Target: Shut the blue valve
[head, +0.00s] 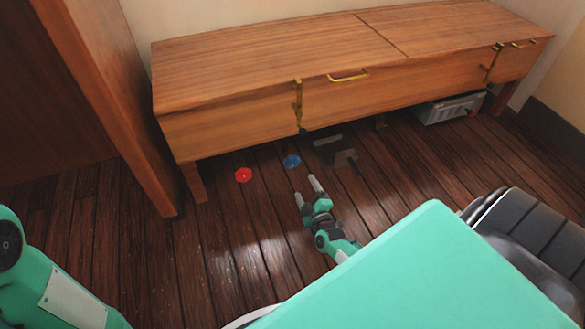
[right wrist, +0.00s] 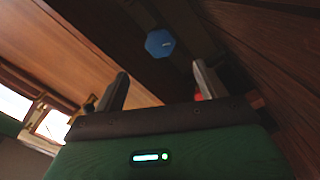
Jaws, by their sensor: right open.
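The blue valve (head: 291,161) is a small knob low by the floor, under the front edge of the wooden bench. It also shows in the right wrist view (right wrist: 160,43), ahead of the fingertips and between their lines. My right gripper (head: 307,190) is open and empty, just short of the blue valve and apart from it. In the right wrist view its two fingers (right wrist: 158,82) are spread wide. A red valve (head: 243,174) sits to the left of the blue one. My left gripper is not in view.
The wooden bench (head: 230,115) with brass handles overhangs the area behind the valves. A dark plate-like object (head: 335,152) lies right of the blue valve. A grey box (head: 450,109) stands under the bench at right. A wooden panel (head: 110,110) rises at left.

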